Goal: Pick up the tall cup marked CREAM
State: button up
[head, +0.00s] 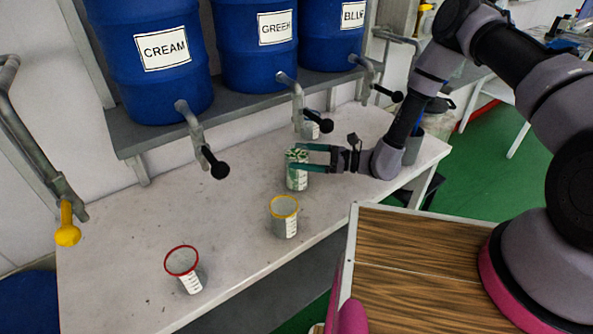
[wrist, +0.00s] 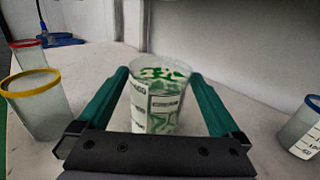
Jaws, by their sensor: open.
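A tall clear cup (head: 297,178) with a green and white pattern and white labels stands upright on the pale bench; it also shows in the wrist view (wrist: 160,98). Its label is too blurred to read as CREAM. My gripper (head: 299,157) is open, with its two teal fingers reaching along either side of this cup near its upper part. In the wrist view the cup stands between the fingers, with a gap visible on each side. The only clear CREAM lettering is on a blue barrel (head: 163,50) at the upper left.
A yellow-rimmed cup (head: 284,226) and a red-rimmed cup (head: 184,275) stand nearer the front of the bench. Another cup (wrist: 302,132) with a blue rim stands at the right of the wrist view. Barrel taps (head: 192,125) hang over the bench.

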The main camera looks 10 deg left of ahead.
jog(key=shift+s+a, duration=0.1)
jog(key=shift+a, duration=0.8)
jog(key=shift+c, duration=0.3)
jog(key=c, duration=1.5)
grip_shut()
jog(key=shift+r, duration=0.15)
